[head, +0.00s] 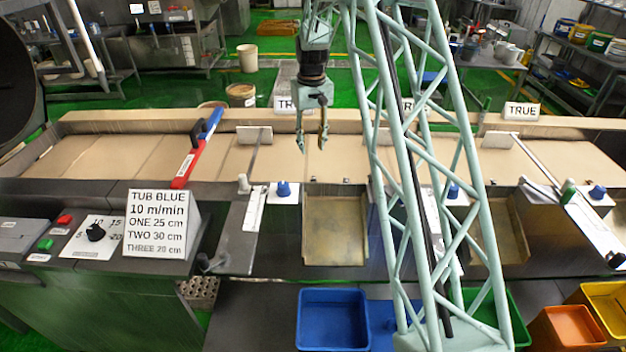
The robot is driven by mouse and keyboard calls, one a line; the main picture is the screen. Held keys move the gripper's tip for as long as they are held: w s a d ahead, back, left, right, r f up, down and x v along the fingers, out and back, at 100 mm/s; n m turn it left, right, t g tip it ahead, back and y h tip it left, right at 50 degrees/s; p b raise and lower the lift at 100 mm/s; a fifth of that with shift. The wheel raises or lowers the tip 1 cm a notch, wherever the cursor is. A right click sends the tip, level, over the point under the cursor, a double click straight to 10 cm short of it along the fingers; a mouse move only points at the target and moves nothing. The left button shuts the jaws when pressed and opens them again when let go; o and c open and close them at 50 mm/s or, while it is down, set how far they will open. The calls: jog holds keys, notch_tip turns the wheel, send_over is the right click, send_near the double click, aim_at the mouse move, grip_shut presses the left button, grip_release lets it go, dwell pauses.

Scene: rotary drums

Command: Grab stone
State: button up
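My gripper (312,150) hangs over the tan conveyor belt, left of the picture's middle. Its two fingers point down and stand apart, with nothing seen between them. I cannot make out a stone clearly in this view. The long tan belt (265,165) runs left to right and looks mostly bare. Part of it is hidden behind my lattice arm.
A red and blue bar (193,160) crosses the belt at left. A thin gate bar (535,160) crosses at right. A sign (160,228) reads "TUB BLUE". An open chute (335,230) stands above a blue tub (332,320). Orange (567,328) and yellow (607,300) tubs are lower right.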

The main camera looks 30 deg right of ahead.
jog(key=shift+f, duration=0.1)
send_over(313, 176)
jog(key=shift+w+a+f, duration=0.1)
jog(key=shift+f, duration=2)
jog(key=shift+w+a+f, duration=0.1)
jog(key=shift+f, duration=2)
jog(key=shift+s, duration=0.1)
jog(key=shift+s+d+f+p, duration=0.15)
jog(key=shift+f+p, duration=0.4)
jog(key=shift+f, duration=2.05)
jog(key=shift+c, duration=0.3)
jog(key=c, duration=0.9)
